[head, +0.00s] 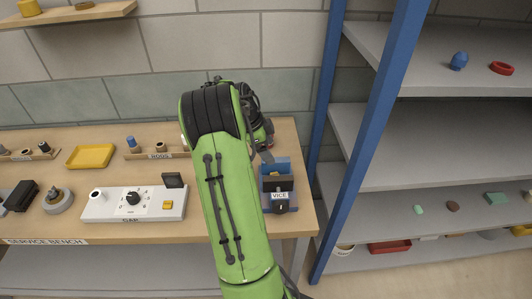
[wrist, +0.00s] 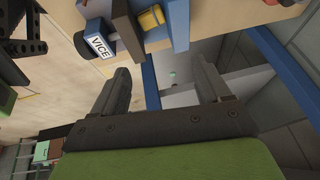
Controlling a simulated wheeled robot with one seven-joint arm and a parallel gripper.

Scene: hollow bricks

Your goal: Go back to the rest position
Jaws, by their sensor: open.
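My green arm reaches up across the middle of the head view and bends over the service bench (head: 60,225). My gripper (head: 266,156) is close to the blue vice (head: 277,183), partly hidden by my arm. In the wrist view my gripper (wrist: 163,82) has its two dark fingers spread apart, with nothing between them. The vice (wrist: 178,20), with its white label, stands at the top of that view, beyond the fingertips. A yellow piece (wrist: 151,17) shows at the vice; I cannot tell how firmly it is held.
A grey control box (head: 134,204), a yellow tray (head: 90,156) and a peg rack (head: 157,153) are on the bench. A blue-posted shelf unit (head: 372,130) stands close to the right, holding several small objects. A wooden wall shelf (head: 60,15) is at upper left.

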